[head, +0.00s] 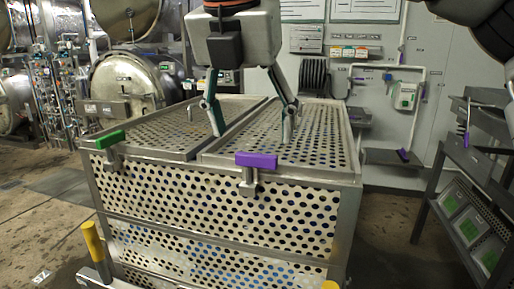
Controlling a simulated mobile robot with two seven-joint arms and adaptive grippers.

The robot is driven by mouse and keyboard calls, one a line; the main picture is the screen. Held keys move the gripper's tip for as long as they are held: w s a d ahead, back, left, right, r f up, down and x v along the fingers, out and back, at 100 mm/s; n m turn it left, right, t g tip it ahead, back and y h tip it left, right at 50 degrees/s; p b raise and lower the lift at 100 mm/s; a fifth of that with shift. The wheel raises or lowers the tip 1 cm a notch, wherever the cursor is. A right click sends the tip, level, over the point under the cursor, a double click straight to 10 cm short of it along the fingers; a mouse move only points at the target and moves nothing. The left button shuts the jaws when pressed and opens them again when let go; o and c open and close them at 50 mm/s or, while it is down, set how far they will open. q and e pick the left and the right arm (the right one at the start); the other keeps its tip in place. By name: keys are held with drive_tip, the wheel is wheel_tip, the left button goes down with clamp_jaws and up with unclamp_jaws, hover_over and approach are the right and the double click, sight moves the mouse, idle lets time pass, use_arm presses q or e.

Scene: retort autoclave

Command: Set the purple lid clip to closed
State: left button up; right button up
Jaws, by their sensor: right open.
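The purple lid clip (256,160) sits at the front top edge of a perforated metal basket (350,205), right of the middle. Its handle lies level across the top of a small metal bracket on the front wall. Whether it is latched cannot be told. My right gripper (252,132) hangs over the lid just behind the clip, fingers spread wide and pointing down. Nothing is between the fingers, and they look apart from the clip.
A green clip (110,139) sits on the basket's front edge at left. A yellow-gripped handle (93,241) stands at the front left corner. A shelf rack (470,190) is at right, and round autoclave doors (135,85) are behind at left. Floor is free left of the basket.

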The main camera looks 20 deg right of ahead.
sight(256, 154)
drive_tip(key=shift+x, duration=2.7)
drive_tip(key=c, duration=1.1)
